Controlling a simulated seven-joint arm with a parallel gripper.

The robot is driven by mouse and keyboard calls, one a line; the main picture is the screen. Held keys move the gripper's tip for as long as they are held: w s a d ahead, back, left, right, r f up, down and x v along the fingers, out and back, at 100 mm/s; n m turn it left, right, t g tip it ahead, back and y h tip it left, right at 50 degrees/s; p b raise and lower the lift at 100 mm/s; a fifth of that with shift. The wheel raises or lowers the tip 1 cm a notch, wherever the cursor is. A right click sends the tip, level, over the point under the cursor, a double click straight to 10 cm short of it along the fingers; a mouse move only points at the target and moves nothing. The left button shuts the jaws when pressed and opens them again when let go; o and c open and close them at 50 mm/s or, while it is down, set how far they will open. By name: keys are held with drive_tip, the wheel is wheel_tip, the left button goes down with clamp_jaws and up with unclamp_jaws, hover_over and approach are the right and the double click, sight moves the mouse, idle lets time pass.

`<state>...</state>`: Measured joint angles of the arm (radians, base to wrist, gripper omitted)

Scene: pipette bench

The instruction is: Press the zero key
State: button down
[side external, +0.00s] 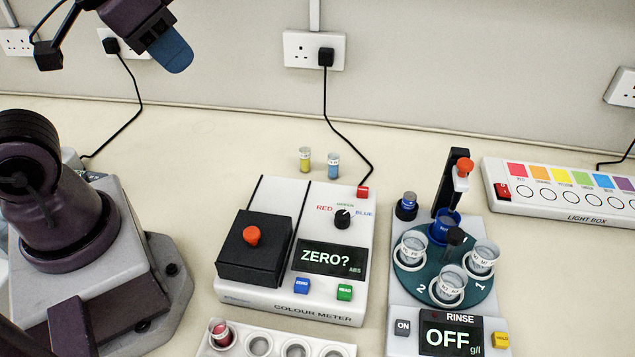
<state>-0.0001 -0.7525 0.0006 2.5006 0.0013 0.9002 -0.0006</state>
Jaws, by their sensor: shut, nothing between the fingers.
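The blue zero key (301,286) is on the front left of the colour meter (290,297), below its display. The display (330,261) reads "ZERO?" with "ABS" in small letters. A green key (344,292) sits just right of the zero key. My gripper (174,56) is at the top left, with its blue fingertips shut and empty. It is up and to the left of the meter, well apart from the zero key. Nothing covers the key.
A black box with an orange knob (252,235) stands on the meter's left. A selector dial (343,218) is behind the display. The rinse unit (405,285) with several cups is to the right; a vial rack (234,342) is in front. Two vials (305,160) stand behind.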

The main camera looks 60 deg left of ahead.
drive_tip(key=w+d+f+m+g+h, duration=0.1)
drive_tip(key=w+d+f+m+g, duration=0.3)
drive_tip(key=m, duration=0.9)
drive_tip(key=w+d+f+m+g+h, duration=0.1)
drive_tip(key=w+d+f+m+g, duration=0.3)
drive_tip(key=d+f+m, duration=0.6)
drive_tip(key=d+m, duration=0.1)
drive_tip(key=m, duration=0.3)
drive_tip(key=shift+d, duration=0.15)
